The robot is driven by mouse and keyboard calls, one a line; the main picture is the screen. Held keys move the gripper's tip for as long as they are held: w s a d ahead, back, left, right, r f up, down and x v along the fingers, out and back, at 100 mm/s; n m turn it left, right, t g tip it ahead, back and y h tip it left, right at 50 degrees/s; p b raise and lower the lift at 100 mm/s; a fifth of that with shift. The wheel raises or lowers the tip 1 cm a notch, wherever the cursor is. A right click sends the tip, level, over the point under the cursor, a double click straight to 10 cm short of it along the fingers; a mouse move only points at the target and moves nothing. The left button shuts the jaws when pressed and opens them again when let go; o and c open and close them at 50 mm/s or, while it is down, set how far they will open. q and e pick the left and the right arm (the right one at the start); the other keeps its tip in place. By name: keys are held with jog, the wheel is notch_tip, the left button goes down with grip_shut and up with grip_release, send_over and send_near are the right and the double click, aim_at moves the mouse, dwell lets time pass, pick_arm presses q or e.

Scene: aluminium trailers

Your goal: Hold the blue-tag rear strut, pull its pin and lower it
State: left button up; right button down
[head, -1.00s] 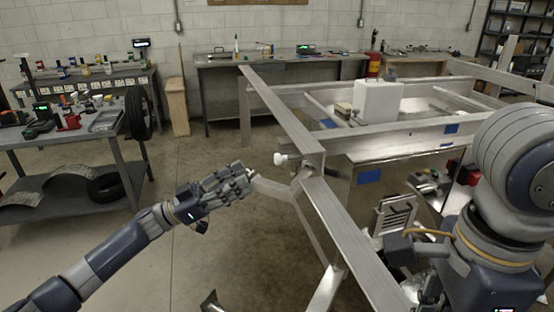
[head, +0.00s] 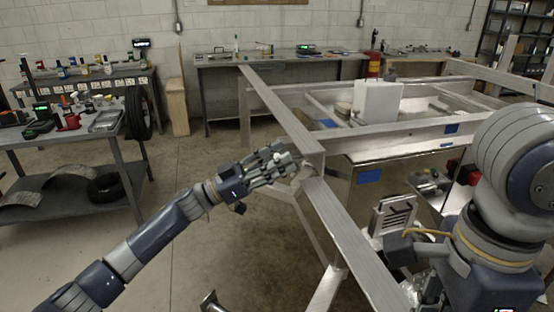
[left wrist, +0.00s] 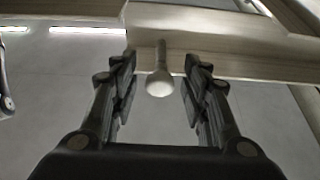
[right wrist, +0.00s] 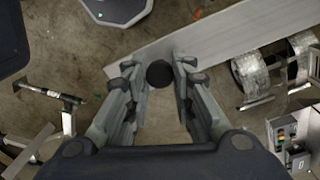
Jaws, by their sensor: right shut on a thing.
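The white-knobbed pin (left wrist: 160,80) sticks out of an aluminium bar (left wrist: 220,50) in the left wrist view. My left gripper (head: 290,162) is open at the frame corner; in the left wrist view its fingers (left wrist: 160,88) stand either side of the knob, with gaps. A slanted aluminium strut (head: 300,215) hangs below that corner. My right gripper (right wrist: 160,78) is shut on a dark round grip (right wrist: 159,74) beside a broad aluminium bar (right wrist: 225,38). Whether that grip belongs to the strut I cannot tell. My right arm hides this gripper in the head view.
Blue tags show on the metal box (head: 369,176) and the frame rail (head: 452,128). The trailer frame (head: 375,138) fills the right side. A workbench (head: 75,135) with tools and a tyre stands left. Open floor (head: 150,235) lies between them.

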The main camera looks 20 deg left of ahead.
aim_at(275, 155)
pick_arm(q)
grip_shut()
jog(key=shift+s+a, duration=1.05)
jog(key=shift+a, duration=0.3)
jog(key=shift+c, duration=1.4)
grip_release()
jog(key=o, duration=0.4)
jog(key=shift+s+a, duration=0.1)
jog(key=shift+c, duration=0.2)
jog(key=v, duration=1.2)
jog(key=shift+f, duration=0.15)
